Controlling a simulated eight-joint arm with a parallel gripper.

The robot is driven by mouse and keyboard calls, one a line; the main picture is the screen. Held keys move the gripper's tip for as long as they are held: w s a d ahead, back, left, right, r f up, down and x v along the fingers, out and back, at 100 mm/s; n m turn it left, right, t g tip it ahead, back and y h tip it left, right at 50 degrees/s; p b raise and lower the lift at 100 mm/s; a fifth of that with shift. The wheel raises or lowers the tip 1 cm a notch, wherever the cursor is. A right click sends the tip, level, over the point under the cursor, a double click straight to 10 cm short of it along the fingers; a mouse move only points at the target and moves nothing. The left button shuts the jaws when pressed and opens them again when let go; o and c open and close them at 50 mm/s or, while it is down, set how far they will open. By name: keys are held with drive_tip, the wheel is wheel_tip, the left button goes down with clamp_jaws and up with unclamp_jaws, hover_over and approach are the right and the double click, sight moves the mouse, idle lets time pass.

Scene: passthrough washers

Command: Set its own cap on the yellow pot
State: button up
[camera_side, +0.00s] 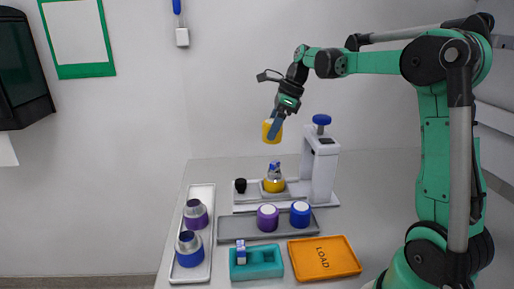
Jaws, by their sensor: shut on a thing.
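My gripper (276,124) is shut on a yellow cap (267,132) and holds it in the air, tilted a little. The yellow pot (274,186) stands on the light base of a press-like stand, below the held cap and clearly apart from it. A silver, narrowing part with a blue-and-white piece (274,168) sits on top of the yellow pot; its details are too small to tell.
A white stand (322,165) with a blue knob rises right of the pot. A small black piece (240,185) is left of it. In front are a grey tray (238,230) with purple and blue caps, a teal bin (257,270) and an orange LOAD tray (345,268). Silver-topped pots stand left.

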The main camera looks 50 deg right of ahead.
sight(274, 162)
drive_tip(key=shift+s+d+f, duration=0.1)
drive_tip(key=shift+d+f, duration=0.15)
drive_tip(key=shift+d, duration=0.3)
drive_tip(key=shift+d+f, duration=0.1)
drive_tip(key=shift+f, duration=2.35)
drive_tip(key=shift+f, duration=0.15)
drive_tip(key=shift+f, duration=0.85)
drive_tip(key=shift+f, duration=0.2)
drive_tip(key=shift+f, duration=0.35)
drive_tip(key=shift+f, duration=0.15)
drive_tip(key=shift+f, duration=0.25)
